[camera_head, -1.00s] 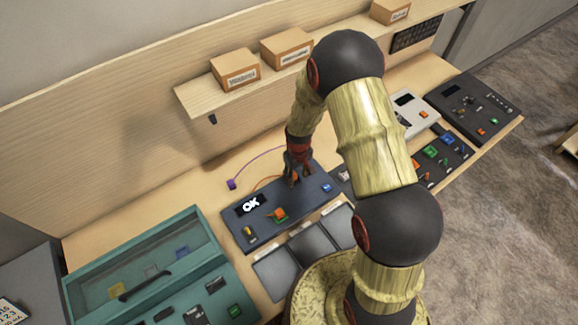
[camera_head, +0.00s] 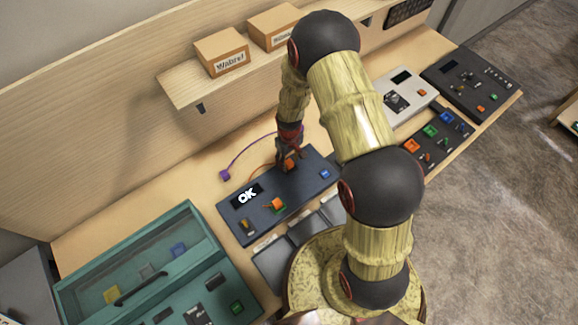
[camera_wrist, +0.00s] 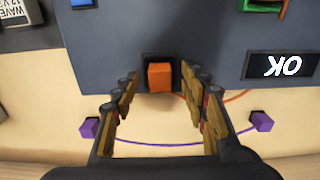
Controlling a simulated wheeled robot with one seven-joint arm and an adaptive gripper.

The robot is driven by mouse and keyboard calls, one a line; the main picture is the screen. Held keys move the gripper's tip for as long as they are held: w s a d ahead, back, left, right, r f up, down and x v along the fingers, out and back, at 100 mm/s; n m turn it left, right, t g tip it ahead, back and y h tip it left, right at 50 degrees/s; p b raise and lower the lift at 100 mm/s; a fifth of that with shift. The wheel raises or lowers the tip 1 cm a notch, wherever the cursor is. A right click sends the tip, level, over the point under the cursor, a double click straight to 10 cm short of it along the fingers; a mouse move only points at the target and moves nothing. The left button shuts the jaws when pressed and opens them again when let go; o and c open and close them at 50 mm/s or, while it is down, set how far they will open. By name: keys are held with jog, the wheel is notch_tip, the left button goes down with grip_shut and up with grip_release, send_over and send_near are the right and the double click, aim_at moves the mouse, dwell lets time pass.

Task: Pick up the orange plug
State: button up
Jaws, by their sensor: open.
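The orange plug (camera_wrist: 159,77) is a small orange block at a dark socket on the edge of the dark blue console (camera_wrist: 200,40). In the wrist view it lies between and just beyond my open fingers, which do not visibly touch it. My gripper (camera_wrist: 160,92) is open and empty. In the head view my gripper (camera_head: 289,160) is over the back edge of the console (camera_head: 296,199), and the plug (camera_head: 289,165) is partly hidden by the fingers. An orange cable (camera_wrist: 235,97) shows near the plug.
A purple cable with purple plugs (camera_wrist: 90,127) (camera_wrist: 261,121) lies on the wooden table behind the console. The console's display (camera_head: 247,195) reads OK. A teal glass-topped case (camera_head: 150,270) stands left. A shelf with boxes (camera_head: 222,52) overhangs the back.

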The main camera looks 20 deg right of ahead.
jog(key=shift+f, duration=0.45)
jog(key=shift+r, duration=0.1)
jog(key=shift+c, duration=0.4)
jog(key=shift+c, duration=0.5)
grip_shut()
